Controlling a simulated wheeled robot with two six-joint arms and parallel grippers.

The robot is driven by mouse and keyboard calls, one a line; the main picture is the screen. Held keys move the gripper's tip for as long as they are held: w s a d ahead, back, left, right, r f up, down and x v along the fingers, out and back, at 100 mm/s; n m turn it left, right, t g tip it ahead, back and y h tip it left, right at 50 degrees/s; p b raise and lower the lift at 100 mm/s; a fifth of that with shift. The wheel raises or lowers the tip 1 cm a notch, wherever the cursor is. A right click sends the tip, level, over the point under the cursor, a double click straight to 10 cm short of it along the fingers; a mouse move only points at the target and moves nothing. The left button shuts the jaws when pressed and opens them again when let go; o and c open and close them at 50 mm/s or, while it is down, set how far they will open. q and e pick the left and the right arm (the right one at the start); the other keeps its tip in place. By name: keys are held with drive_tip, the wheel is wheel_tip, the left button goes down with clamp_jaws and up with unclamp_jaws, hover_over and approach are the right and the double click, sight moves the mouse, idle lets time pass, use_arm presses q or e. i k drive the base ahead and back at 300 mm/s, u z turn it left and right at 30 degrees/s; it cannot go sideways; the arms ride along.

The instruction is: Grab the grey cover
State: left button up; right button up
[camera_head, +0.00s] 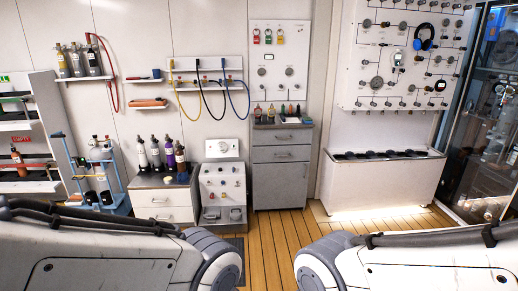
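I cannot pick out a grey cover with certainty. Small grey round pieces sit low in the white unit with knobs (222,181) at the middle of the view. Dark rounded pieces lie along the top of the long white bench (375,185) at the right; they are too small to identify. My two arms cross the bottom of the view, one from each side. Neither gripper shows.
A grey drawer cabinet (281,182) stands by the back wall with small bottles on top. A white drawer unit (160,204) carries several bottles. A blue rack (99,181) is at left. A glass-door cabinet (487,125) is at right. Wooden floor (275,240) is clear between my arms.

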sight(235, 214)
drive_tip(key=u, duration=0.05)
drive_tip(key=i, duration=1.9)
drive_tip(key=u, duration=0.4)
drive_tip(key=i, duration=2.35)
drive_tip(key=u, duration=0.3)
